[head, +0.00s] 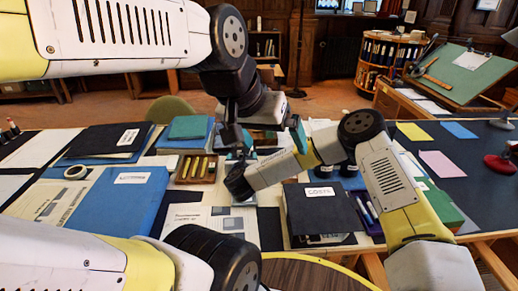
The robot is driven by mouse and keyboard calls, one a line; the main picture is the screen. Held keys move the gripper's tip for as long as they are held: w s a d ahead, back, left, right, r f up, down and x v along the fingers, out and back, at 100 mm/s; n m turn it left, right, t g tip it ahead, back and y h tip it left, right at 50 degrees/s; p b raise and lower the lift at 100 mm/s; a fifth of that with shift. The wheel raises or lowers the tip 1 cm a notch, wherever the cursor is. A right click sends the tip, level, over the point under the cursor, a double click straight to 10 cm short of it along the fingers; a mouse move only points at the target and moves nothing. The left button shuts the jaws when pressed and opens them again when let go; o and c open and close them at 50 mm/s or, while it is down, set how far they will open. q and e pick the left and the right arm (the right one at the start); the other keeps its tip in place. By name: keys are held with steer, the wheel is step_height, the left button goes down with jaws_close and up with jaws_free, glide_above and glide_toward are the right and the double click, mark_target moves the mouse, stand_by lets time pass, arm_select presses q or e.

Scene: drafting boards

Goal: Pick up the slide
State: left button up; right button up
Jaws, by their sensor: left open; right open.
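I cannot make out a slide with certainty; it may be hidden behind my arms or too small to tell. My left gripper (298,132) is over the back middle of the desk, at the end of the arm from the upper left. It is open and seems to hold nothing. My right gripper (239,160) is left of it and lower, over the desk behind the papers. It is open, but its fingers are small and partly covered by my arm links.
A wooden box with yellow sticks (196,168) stands left of my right gripper. A blue folder (118,205) and a dark labelled binder (318,212) lie nearer. Dark bottles (349,170) stand behind the binder. A dark desk at right has coloured sheets (443,164).

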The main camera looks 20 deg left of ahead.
steer(key=x, duration=0.5)
steer(key=shift+w+d, duration=0.1)
steer(key=shift+w, duration=0.3)
steer(key=c, duration=1.5)
